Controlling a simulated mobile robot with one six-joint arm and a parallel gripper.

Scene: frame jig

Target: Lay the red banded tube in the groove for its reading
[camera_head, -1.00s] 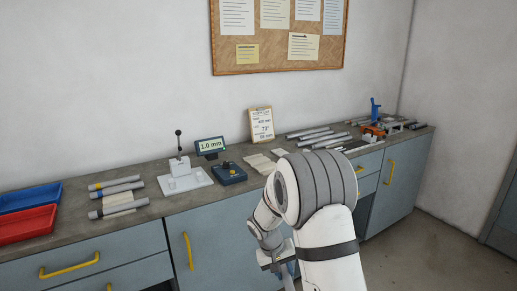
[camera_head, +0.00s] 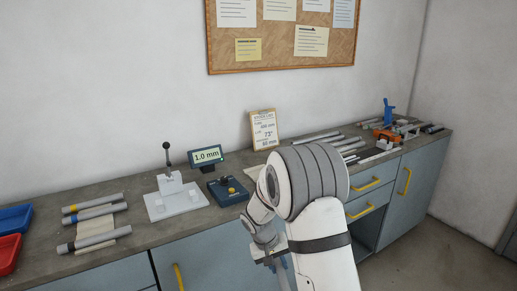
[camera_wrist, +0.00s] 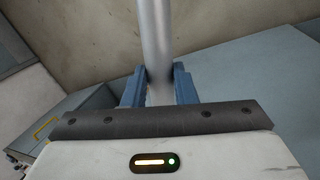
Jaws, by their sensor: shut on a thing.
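My gripper (camera_wrist: 158,80) is shut on a smooth grey tube (camera_wrist: 155,30), with one blue finger on each side of it in the wrist view. The tube runs up out of that picture, and no red band shows on the part I see. In the head view my gripper (camera_head: 272,260) hangs low in front of the bench, partly hidden by my arm. A white stand (camera_head: 178,203) with a notched block and a black-knobbed lever is on the bench, left of my arm. I cannot make out a groove clearly. The display (camera_head: 207,156) beside it reads 1.0 mm.
A blue box with a yellow knob (camera_head: 228,190) sits right of the stand. A clipboard (camera_head: 264,130), more tubes and a blue-handled tool (camera_head: 388,112) are farther right.

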